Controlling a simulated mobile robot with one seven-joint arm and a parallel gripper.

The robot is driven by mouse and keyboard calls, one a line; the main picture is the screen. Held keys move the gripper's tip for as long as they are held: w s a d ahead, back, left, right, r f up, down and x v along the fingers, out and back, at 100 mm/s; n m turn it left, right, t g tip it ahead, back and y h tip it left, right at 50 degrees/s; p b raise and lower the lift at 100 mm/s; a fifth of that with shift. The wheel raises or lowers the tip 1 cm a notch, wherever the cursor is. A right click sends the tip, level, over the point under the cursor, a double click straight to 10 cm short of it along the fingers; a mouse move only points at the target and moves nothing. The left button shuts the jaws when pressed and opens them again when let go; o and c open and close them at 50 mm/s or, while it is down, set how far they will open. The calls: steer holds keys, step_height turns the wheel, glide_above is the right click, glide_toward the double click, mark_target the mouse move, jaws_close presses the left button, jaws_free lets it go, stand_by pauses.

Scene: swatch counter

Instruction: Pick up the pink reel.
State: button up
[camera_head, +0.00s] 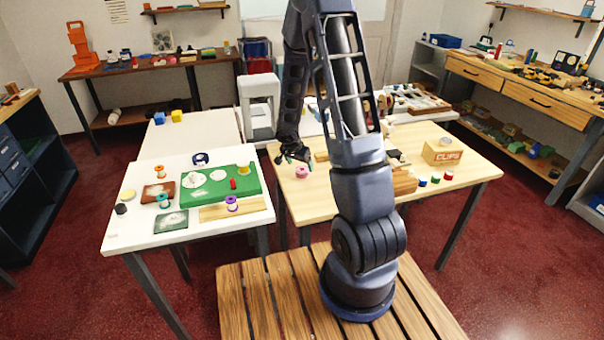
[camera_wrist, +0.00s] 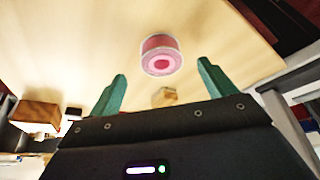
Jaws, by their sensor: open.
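The pink reel (camera_head: 302,172) stands on the light wooden table near its left edge, in the head view. In the wrist view the pink reel (camera_wrist: 161,55) shows its pale rim and darker pink centre, a little beyond the fingertips and between their lines. My gripper (camera_head: 295,158) is just above and beside the reel in the head view. Its two green fingers are spread apart in the wrist view (camera_wrist: 162,80), with nothing between them. The reel appears clear of both fingers.
A small tan block (camera_wrist: 165,97) lies close to the fingers in the wrist view. A box marked CLIPS (camera_head: 442,152) and several small coloured pieces stand at the right of the wooden table (camera_head: 330,205). A white table (camera_head: 122,232) with a green mat (camera_head: 205,198) and several reels is at left.

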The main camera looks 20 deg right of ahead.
mark_target(301, 168)
steer(key=shift+x, duration=2.3)
steer(key=shift+w, duration=0.1)
steer(key=c, duration=1.1)
steer(key=shift+o, duration=0.2)
